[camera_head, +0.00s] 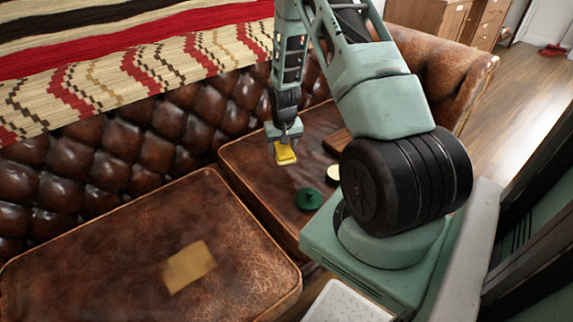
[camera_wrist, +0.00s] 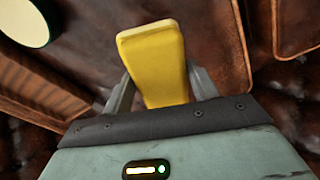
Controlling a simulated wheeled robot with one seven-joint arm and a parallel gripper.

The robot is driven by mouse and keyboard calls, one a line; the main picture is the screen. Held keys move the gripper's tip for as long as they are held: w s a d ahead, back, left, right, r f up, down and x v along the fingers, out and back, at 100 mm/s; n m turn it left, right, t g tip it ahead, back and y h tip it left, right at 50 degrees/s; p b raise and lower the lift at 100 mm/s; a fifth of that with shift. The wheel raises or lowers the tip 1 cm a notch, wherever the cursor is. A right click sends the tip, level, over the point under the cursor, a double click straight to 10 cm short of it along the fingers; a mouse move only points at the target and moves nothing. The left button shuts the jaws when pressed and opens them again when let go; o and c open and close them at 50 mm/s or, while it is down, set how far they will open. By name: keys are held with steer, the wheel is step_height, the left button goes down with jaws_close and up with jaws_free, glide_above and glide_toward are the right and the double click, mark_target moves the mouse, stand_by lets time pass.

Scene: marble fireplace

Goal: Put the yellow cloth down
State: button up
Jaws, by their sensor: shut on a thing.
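The yellow cloth (camera_head: 285,156) looks like a small thick yellow block. My gripper (camera_head: 284,148) is shut on it and holds it over the right seat cushion (camera_head: 255,165) of the brown leather sofa. In the wrist view, the yellow cloth (camera_wrist: 153,60) sticks out between the two fingers of my gripper (camera_wrist: 160,82). I cannot tell the height of the cloth above the cushion. A flat mustard-tan square (camera_head: 188,266) lies on the left seat cushion (camera_head: 105,240).
A patterned blanket (camera_head: 130,65) covers the backrest. Most of the left cushion is bare.

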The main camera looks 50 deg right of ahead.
mark_target(283, 169)
steer(key=shift+f+b, duration=0.6)
steer(key=shift+f, duration=2.8)
steer(key=shift+f, duration=0.15)
steer(key=o, duration=0.9)
